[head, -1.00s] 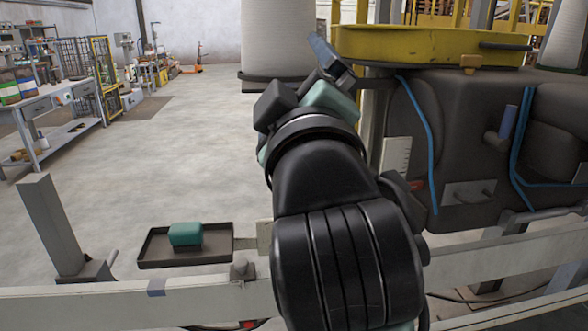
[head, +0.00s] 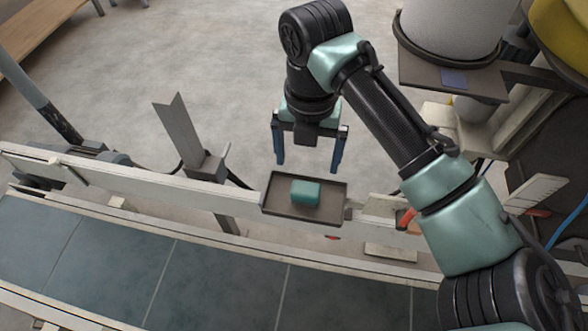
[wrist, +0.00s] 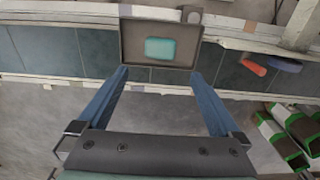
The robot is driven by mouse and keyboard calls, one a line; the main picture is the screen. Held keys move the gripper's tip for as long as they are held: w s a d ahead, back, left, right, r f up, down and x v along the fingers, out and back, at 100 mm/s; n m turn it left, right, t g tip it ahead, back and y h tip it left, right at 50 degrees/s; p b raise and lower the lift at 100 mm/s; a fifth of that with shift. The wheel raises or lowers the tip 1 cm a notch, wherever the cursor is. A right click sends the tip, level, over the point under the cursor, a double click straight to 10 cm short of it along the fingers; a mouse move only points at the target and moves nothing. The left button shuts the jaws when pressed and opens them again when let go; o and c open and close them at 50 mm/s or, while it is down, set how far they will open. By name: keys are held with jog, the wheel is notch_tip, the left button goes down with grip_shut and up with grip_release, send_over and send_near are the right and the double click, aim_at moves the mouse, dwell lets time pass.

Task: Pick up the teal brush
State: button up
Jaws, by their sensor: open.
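The teal brush (head: 306,193) is a small block with a teal top, lying in a shallow dark tray (head: 272,205) fixed at the conveyor's far rail. In the wrist view the brush (wrist: 161,49) shows inside the tray (wrist: 132,36), beyond my fingertips. My gripper (head: 308,170) has its two blue fingers apart and pointing down, on the far side of the tray in the head view. The gripper (wrist: 159,73) is empty, its fingers spread wider than the brush, and does not touch it.
The conveyor belt (head: 215,285) runs along the near side, edged by a pale rail (head: 150,185). A grey upright bracket (head: 180,130) stands left of the tray. An orange-handled item (wrist: 253,67) lies beside the tray.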

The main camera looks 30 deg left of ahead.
send_over(305, 191)
notch_tip(305, 191, down, 6)
jog(key=shift+d+f, duration=0.1)
jog(key=shift+f+p, duration=0.45)
jog(key=shift+f, duration=2.6)
jog(key=shift+c, duration=0.2)
jog(key=c, duration=1.3)
notch_tip(305, 191, up, 10)
jog(key=shift+r, duration=0.1)
